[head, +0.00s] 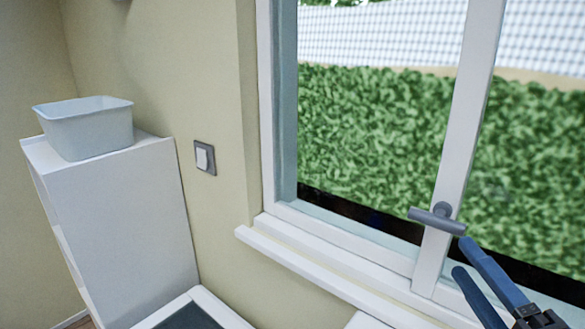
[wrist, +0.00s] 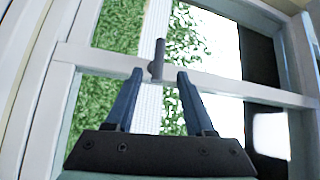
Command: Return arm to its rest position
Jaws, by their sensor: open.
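My gripper (head: 462,256) is at the lower right of the head view, with two blue fingers spread apart and nothing between them. Its fingertips are close to the grey window handle (head: 432,219), which sticks out sideways from the white upright of the window frame (head: 458,150). In the wrist view, my gripper (wrist: 160,75) is open, and the handle (wrist: 158,58) shows just beyond and between the fingertips. I cannot tell whether a finger touches the handle. Most of my arm is out of view.
A white sill (head: 330,272) runs below the window. At left, a pale plastic tub (head: 88,130) stands on a white cabinet (head: 125,225). A light switch (head: 204,157) is on the wall. A dark-topped, white-edged thing (head: 190,318) is at the bottom.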

